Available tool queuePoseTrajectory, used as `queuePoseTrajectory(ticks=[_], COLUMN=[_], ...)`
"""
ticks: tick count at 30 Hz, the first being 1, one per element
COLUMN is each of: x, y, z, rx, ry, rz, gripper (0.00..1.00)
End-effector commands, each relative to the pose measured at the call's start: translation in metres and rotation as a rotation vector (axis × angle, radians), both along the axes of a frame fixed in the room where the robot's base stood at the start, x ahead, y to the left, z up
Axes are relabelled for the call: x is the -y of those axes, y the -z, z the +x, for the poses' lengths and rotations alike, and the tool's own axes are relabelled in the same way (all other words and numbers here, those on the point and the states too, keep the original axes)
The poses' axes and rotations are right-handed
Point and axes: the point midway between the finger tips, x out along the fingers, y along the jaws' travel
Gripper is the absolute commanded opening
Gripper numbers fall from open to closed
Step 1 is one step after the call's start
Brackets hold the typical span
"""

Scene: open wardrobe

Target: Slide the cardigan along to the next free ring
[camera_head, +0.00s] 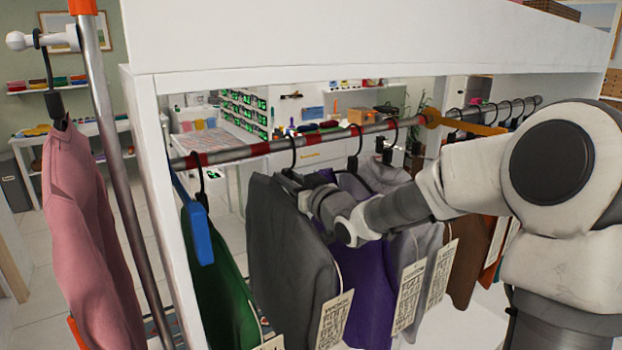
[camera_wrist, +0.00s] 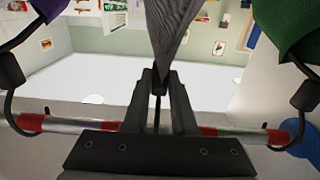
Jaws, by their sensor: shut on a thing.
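My gripper (camera_head: 303,190) is shut on the hanger of a dark grey garment, apparently the cardigan (camera_head: 293,250). The wrist view shows the gripper's fingers (camera_wrist: 158,100) around the hanger's dark stem, with the grey cloth (camera_wrist: 172,35) beyond. The hook is at the rail (camera_head: 230,151), between two red rings; the fingers partly hide this stretch in the wrist view. A green garment (camera_head: 222,285) hangs to the left, its hook near a red ring (camera_wrist: 278,136). A purple garment (camera_head: 370,265) hangs to the right, near another red ring (camera_wrist: 30,122).
A blue piece (camera_head: 201,236) hangs by the green garment. A pink garment (camera_head: 80,205) hangs outside at left. The white wardrobe side (camera_head: 150,210) bounds the left.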

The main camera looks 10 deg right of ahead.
Motion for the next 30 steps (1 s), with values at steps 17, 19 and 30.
queuePoseTrajectory(ticks=[17, 19, 30], x=[-0.043, -0.048, -0.064], y=[0.001, 0.001, -0.001], z=[-0.017, -0.019, -0.026], rx=[0.004, 0.004, 0.001], ry=[-0.003, -0.003, -0.001], rz=[-0.002, -0.001, 0.000], gripper=[0.00, 0.00, 0.45])
